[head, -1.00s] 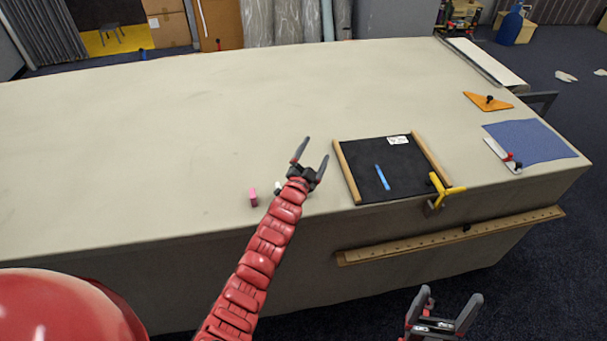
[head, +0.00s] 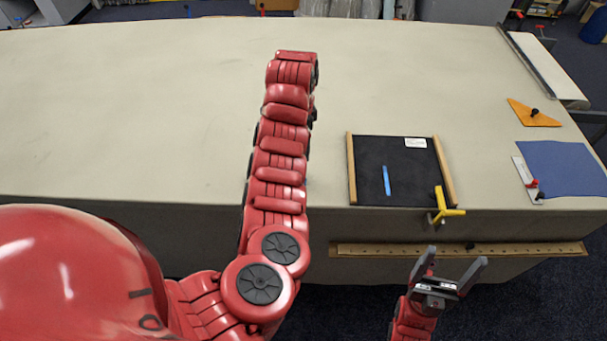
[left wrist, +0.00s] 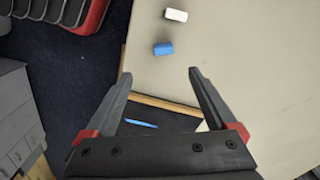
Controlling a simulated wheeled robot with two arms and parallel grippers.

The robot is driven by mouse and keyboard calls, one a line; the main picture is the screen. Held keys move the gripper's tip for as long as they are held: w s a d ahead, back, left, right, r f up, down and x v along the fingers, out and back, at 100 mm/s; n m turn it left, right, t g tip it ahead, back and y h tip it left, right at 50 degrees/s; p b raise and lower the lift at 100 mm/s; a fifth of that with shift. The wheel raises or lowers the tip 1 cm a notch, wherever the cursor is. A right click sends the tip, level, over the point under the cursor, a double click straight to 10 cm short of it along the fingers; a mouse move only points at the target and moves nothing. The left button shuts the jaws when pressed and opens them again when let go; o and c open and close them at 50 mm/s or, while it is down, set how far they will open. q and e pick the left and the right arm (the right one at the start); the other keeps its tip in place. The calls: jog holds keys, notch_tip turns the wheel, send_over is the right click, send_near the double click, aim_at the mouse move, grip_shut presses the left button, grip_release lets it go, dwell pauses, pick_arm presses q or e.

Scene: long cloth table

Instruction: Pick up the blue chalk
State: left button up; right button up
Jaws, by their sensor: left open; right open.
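The blue chalk (left wrist: 163,48) is a short blue block on the pale table, seen in the left wrist view. It lies just beyond the fingertips of my left gripper (left wrist: 159,73), roughly in line with the gap between them. My left gripper is open with nothing between its fingers. In the head view my left arm hides the chalk and the left gripper. My right gripper (head: 457,256) is open and empty, low in front of the table's near side.
A white block (left wrist: 176,15) lies beyond the blue chalk. A black board (head: 408,160) with wooden side rails holds a thin blue stick (head: 386,180). A yellow clamp (head: 445,204) sits at the table's near edge. The table's left part is clear.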

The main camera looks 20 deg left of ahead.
pick_arm(q)
notch_tip(320, 180, down, 10)
jog(key=b, duration=0.3)
jog(key=shift+f+b, duration=0.25)
jog(key=shift+b, duration=0.15)
jog(key=shift+f+b, duration=0.3)
jog(key=shift+f, duration=0.2)
jog(key=shift+w+f+p, duration=0.25)
jog(key=shift+f+p, duration=0.4)
jog(key=shift+f, duration=0.3)
jog(key=shift+w+f+p, duration=0.2)
jog(key=shift+f+p, duration=0.4)
jog(key=shift+f, duration=1)
grip_shut()
